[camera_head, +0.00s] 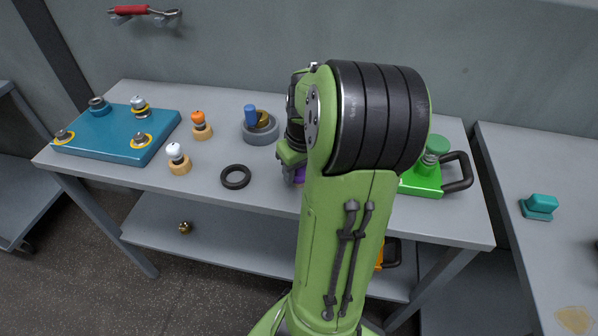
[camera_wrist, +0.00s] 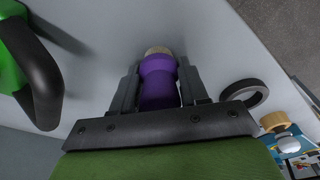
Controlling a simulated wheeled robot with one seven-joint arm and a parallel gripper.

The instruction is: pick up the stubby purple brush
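The stubby purple brush (camera_wrist: 158,80) shows in the wrist view, with a pale tan end at the top of its purple body. My gripper (camera_wrist: 157,82) has its two dark fingers on either side of the brush body, around it. The fingers look very close to the purple sides; I cannot tell whether they touch it. In the head view only a small patch of the purple brush (camera_head: 299,176) shows beside my arm, above the grey table (camera_head: 215,203). My arm hides most of it and most of my gripper there.
A black ring (camera_head: 236,177) lies left of my arm. A grey round holder (camera_head: 262,135) with a blue peg stands behind it. A blue board (camera_head: 105,137) and several small knobs are farther left. A green block with a black handle (camera_head: 459,172) is close on the right.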

